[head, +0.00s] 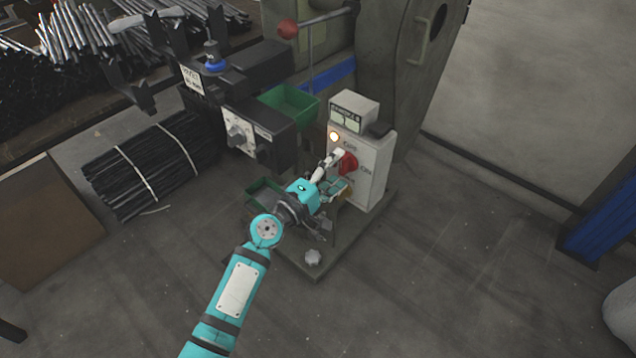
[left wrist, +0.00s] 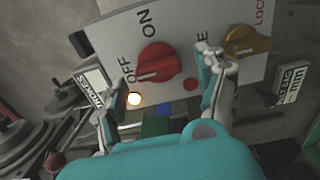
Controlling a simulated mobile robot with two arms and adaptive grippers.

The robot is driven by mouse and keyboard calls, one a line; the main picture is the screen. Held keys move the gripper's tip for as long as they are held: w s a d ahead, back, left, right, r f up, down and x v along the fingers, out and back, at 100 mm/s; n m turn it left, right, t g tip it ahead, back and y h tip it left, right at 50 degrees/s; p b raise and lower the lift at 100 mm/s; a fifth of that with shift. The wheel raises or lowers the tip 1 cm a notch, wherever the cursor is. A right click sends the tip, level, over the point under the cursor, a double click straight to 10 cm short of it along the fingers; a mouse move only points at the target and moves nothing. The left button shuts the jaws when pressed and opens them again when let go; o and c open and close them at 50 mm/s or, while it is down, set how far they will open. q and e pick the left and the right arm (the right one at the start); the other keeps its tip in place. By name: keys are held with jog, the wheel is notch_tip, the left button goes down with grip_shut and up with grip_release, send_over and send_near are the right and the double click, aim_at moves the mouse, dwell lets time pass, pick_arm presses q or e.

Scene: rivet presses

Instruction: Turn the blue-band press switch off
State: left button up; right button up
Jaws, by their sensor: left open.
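The switch is a red rotary knob (head: 348,163) on a pale control box (head: 378,160) at the front of the press with the blue band (head: 335,75). In the left wrist view the red knob (left wrist: 158,63) sits between the labels ON and OFF. A pale mark shows on its lower left, but I cannot tell surely which label it points to. A lamp (left wrist: 134,99) beside it glows. My left gripper (head: 335,172) is open in front of the box, its fingers on either side of the knob. I cannot tell whether they touch it. My right gripper is out of view.
A yellow knob (left wrist: 246,41) marked LOCK and a small red button (left wrist: 190,85) are close to the right finger. A black box with a grey knob (head: 238,135) stands left of the arm. A green bin (head: 290,103) is behind.

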pick_arm(q)
jog(key=v, duration=1)
jog(key=shift+s+a, duration=0.2)
jog(key=s+a+f+m+g+y, duration=0.25)
jog(key=s+f, duration=0.35)
jog(key=f, duration=0.4)
jog(key=s+a+f+m+g+y, duration=0.2)
jog(key=s+a+f+m+g, duration=0.15)
jog(key=s+f, duration=0.45)
jog(key=s+a+f+m+g+y, duration=0.2)
jog(key=s+f+m+g+y, duration=0.15)
jog(key=f, duration=0.85)
jog(key=s+a+f+m+g+y+p, duration=0.1)
jog(key=s+a+f+p, duration=0.1)
jog(key=s+p, duration=0.3)
jog(key=s+a+f+m+g+p, duration=0.1)
jog(key=s+a+f+p, duration=0.2)
jog(key=s, duration=0.9)
jog(key=s+a+f+m+g+y+p, duration=0.1)
jog(key=s+a+f+m+g+p, duration=0.1)
jog(key=s+p, duration=0.7)
jog(key=shift+s+a+f+y, duration=0.25)
jog(key=shift+a+y, duration=0.05)
jog(key=shift+a, duration=0.3)
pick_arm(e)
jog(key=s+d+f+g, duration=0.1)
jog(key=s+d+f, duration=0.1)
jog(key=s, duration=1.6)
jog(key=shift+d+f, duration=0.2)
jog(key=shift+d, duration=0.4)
